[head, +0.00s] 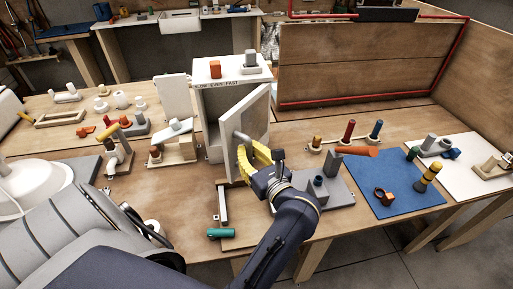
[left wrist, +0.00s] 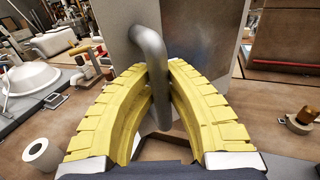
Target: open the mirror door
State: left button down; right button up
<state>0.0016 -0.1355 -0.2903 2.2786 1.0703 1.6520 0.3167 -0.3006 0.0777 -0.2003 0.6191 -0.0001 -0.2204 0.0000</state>
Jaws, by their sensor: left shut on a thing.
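The mirror door (head: 250,117) is a pale panel on the front of a white cabinet (head: 211,111). It stands partly open, swung outward, with a gap into the cabinet at its left. Its grey bar handle (head: 241,137) is near the door's free edge. My left gripper (head: 247,158), with yellow fingers, is shut on this handle. In the left wrist view the handle (left wrist: 149,48) runs between the two yellow fingers (left wrist: 160,95), in front of the grey door face (left wrist: 205,40). My right gripper is not in view.
An orange block (head: 215,69) and a grey part (head: 250,62) sit on the cabinet top. A grey fixture (head: 337,192) and a blue mat (head: 396,189) with parts lie to the right. A green cylinder (head: 222,233) lies at the front edge. Wooden panels stand behind at right.

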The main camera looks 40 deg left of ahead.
pick_arm(q)
jog(key=shift+s+d+f, duration=0.15)
jog(key=shift+d, duration=0.05)
dwell(0.3)
jog(key=c, duration=1.5)
grip_release()
jog(key=shift+s, duration=0.15)
jog(key=shift+o, duration=0.9)
